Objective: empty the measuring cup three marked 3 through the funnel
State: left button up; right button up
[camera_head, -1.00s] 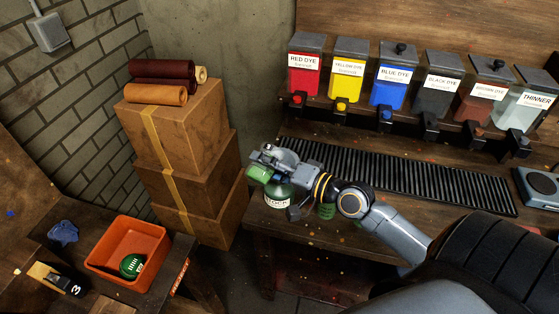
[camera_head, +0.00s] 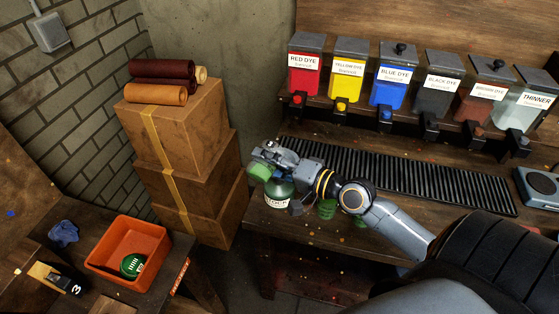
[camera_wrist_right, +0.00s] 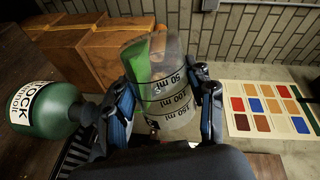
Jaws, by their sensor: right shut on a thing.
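My right gripper (camera_head: 272,158) is shut on a clear measuring cup (camera_head: 259,173) with green in it, above the bench's left end. In the right wrist view the cup (camera_wrist_right: 170,88) sits between both fingers, shows ml marks and is tilted. Its number is not readable. A dark green round bottle labelled STOCK (camera_head: 279,194) stands just below the gripper, its top hidden. The bottle (camera_wrist_right: 45,105) also shows at the left of the wrist view, apart from the cup. I cannot make out the funnel. My left gripper is not in view.
Green patches or objects (camera_head: 327,208) lie under my right arm. Dye dispensers (camera_head: 345,75) stand behind a black grate (camera_head: 400,177). Stacked boxes (camera_head: 180,130) are left of the bench. An orange bin (camera_head: 156,232) holds a green round thing (camera_head: 132,265). A dark item marked 3 (camera_head: 72,287) lies nearby.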

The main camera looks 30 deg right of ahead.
jog(key=shift+w+d+r+m, duration=0.15)
jog(key=shift+d+r+m, duration=0.05)
jog(key=shift+d+m, duration=0.15)
dwell(0.7)
jog(key=shift+w+d+r+m+y+p, duration=0.15)
jog(key=shift+r+m+y+p, duration=0.2)
jog(key=shift+m, duration=0.4)
dwell(1.4)
jog(key=shift+d+f, duration=0.1)
jog(key=shift+f, duration=0.05)
dwell(0.4)
